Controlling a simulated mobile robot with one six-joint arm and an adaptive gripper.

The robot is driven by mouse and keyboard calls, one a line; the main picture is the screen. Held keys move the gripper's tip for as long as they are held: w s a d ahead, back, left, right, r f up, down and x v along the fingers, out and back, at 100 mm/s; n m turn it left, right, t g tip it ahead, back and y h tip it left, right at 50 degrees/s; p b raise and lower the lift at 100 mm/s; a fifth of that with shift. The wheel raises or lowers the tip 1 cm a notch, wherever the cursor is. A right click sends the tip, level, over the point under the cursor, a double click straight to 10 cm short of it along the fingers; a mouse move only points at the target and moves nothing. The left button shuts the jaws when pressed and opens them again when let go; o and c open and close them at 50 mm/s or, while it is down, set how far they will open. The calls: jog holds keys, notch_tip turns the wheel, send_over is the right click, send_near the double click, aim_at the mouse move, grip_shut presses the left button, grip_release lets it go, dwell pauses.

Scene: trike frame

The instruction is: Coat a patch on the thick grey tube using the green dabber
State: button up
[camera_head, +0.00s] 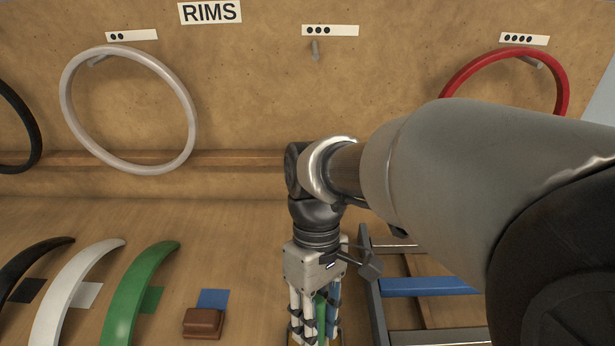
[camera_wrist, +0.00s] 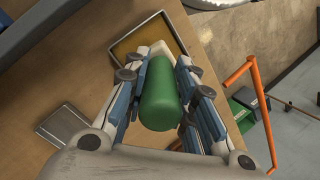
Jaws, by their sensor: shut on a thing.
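My gripper (camera_head: 316,322) points down in the head view, left of the frame. Its blue-padded fingers also show in the wrist view (camera_wrist: 161,72). They are shut on the green dabber (camera_wrist: 160,95), a rounded green cylinder. Only a strip of the dabber (camera_head: 320,306) shows between the fingers in the head view. A dark grey tube of the frame (camera_head: 377,312) stands just right of the gripper, apart from it. A grey tube (camera_wrist: 38,28) crosses the upper left of the wrist view. I cannot tell which tube is the thick one. The dabber's far end is hidden.
A grey square plate (camera_wrist: 62,124) lies on the bench at left. A blue tube (camera_head: 428,286) crosses the frame. A brown block (camera_head: 203,322) and curved fenders (camera_head: 140,290) lie left. An orange rail (camera_wrist: 263,115) stands past the bench edge.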

aim_at(320, 302)
jog(key=shift+s+f, duration=0.1)
jog(key=shift+f, duration=0.45)
dwell(1.3)
notch_tip(320, 302, up, 7)
jog(key=p, duration=0.6)
jog(key=shift+r, duration=0.15)
dwell(0.6)
